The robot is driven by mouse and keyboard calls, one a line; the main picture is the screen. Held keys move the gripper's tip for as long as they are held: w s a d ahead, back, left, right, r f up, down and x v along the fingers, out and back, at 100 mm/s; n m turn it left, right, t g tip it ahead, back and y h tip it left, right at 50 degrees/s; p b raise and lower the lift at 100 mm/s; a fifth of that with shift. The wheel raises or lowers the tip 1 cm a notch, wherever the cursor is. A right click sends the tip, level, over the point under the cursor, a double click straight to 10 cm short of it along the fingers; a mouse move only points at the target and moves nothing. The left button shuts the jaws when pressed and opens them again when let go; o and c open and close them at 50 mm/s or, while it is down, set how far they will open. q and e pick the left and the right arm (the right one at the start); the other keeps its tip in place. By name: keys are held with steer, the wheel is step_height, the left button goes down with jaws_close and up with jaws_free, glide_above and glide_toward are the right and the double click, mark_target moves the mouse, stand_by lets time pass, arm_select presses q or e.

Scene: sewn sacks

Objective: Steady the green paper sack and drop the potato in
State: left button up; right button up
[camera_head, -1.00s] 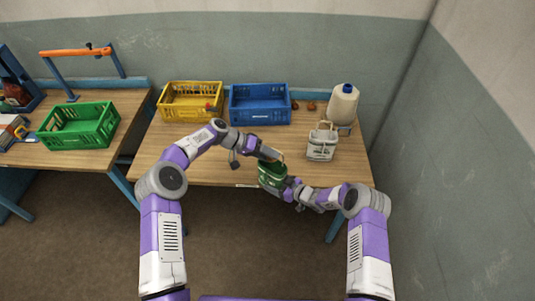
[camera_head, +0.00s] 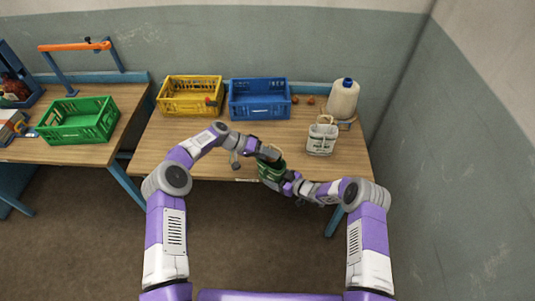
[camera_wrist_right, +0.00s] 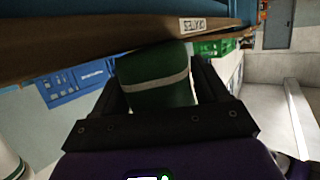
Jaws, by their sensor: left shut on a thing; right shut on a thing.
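My left gripper (camera_head: 268,154) is shut at the sack's top, by the handle. What its jaws hold is hidden. No potato can be made out in either gripper.
A yellow crate (camera_head: 190,106) and a blue crate (camera_head: 260,112) stand at the back of the table (camera_head: 205,150). Small brown lumps (camera_head: 310,100) lie right of them. A green crate (camera_head: 78,137) is on the left table.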

arm_select(q)
steer(key=shift+s+a+f, duration=0.1)
steer(key=shift+f, duration=0.15)
steer(key=o, duration=1)
steer(key=shift+c, duration=0.2)
arm_select(e)
steer(key=shift+d, duration=0.1)
arm_select(q)
steer(key=shift+o, duration=0.4)
steer(key=shift+a+f, duration=0.1)
steer(key=v, duration=1.2)
steer(key=shift+r, duration=0.45)
arm_select(e)
steer(key=o, duration=0.7)
